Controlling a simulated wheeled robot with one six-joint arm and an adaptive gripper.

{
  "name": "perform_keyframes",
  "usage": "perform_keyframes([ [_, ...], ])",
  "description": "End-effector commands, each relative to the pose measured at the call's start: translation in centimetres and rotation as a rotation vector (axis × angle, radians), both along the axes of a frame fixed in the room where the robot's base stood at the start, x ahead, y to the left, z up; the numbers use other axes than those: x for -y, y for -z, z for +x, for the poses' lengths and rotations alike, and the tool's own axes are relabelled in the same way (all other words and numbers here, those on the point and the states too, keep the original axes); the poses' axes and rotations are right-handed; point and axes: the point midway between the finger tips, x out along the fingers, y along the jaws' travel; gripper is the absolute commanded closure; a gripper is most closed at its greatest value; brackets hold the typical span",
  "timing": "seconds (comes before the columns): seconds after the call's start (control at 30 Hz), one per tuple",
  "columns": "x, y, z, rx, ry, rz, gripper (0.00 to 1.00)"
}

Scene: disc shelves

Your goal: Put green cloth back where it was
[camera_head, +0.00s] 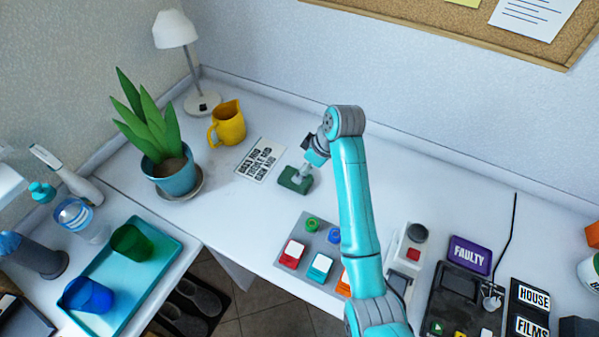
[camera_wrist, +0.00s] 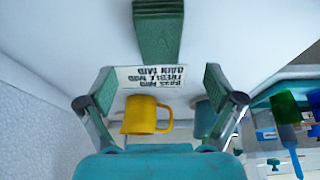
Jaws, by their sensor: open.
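No green cloth can be made out for certain in either view. My gripper (camera_head: 296,178) is low over the white desk, just right of a printed card (camera_head: 262,160). In the wrist view my gripper (camera_wrist: 160,78) has ribbed dark green fingers spread apart, with nothing visible between the two side fingers. A ribbed dark green piece comes down from the top edge there; it looks like another finger, but I cannot be sure. Whether the fingertips touch the desk cannot be told.
A yellow jug (camera_head: 228,124), potted plant (camera_head: 173,176) and white lamp (camera_head: 176,32) stand left of my gripper. A turquoise tray (camera_head: 127,268) holds a green cup (camera_head: 132,243) and blue cup (camera_head: 88,296). A button panel (camera_head: 309,252) lies in front. Desk right of my gripper is clear towards the wall.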

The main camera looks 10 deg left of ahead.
Motion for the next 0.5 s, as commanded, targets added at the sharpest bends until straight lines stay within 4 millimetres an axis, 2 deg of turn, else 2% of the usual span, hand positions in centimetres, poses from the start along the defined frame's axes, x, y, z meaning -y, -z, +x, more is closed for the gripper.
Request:
perform_keyframes([
  [0.2,1.0,-2.4,-0.3,0.001,0.002,0.000,0.08],
  [0.5,1.2,-3.0,-0.5,-0.001,0.001,-0.001,0.08],
])
